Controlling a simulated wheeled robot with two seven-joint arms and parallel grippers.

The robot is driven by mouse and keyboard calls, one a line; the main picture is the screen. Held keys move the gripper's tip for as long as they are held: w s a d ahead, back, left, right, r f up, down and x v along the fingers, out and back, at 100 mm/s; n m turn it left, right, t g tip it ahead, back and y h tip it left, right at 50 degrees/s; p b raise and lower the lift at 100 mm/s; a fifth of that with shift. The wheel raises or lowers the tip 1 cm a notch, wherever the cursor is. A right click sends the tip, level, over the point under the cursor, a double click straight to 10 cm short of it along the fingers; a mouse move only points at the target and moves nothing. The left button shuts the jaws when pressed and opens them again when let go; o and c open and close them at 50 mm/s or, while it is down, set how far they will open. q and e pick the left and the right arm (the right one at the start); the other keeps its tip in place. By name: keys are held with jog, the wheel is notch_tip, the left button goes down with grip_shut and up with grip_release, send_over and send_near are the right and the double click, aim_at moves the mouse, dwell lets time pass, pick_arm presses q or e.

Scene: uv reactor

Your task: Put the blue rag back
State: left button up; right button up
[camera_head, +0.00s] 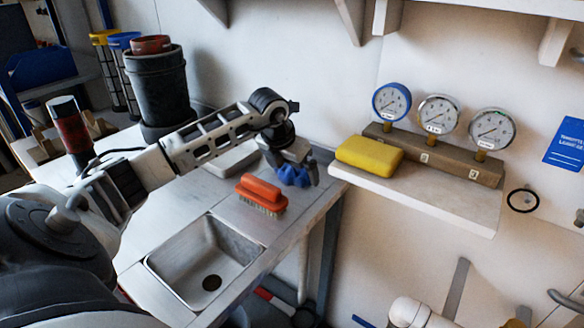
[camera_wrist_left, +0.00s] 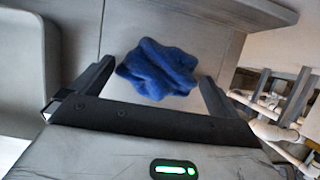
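The blue rag (camera_head: 289,177) lies crumpled on the metal counter near its far right corner, just behind the orange brush. My left gripper (camera_head: 297,168) is low over it, pointing down, and partly hides it in the head view. In the left wrist view the rag (camera_wrist_left: 157,70) sits between the two fingers of my left gripper (camera_wrist_left: 158,73). The fingers are spread, with a gap on both sides of the rag. My right gripper is in neither view.
An orange brush (camera_head: 261,191) lies close in front of the rag, beside the sink (camera_head: 205,262). A shelf (camera_head: 430,195) to the right holds a yellow sponge (camera_head: 369,153) and several gauges. A dark cylindrical container (camera_head: 160,88) stands behind my left arm.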

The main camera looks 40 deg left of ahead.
pick_arm(q)
jog(key=shift+r, duration=0.2)
jog(key=v, duration=1.2)
jog(key=shift+p, duration=0.4)
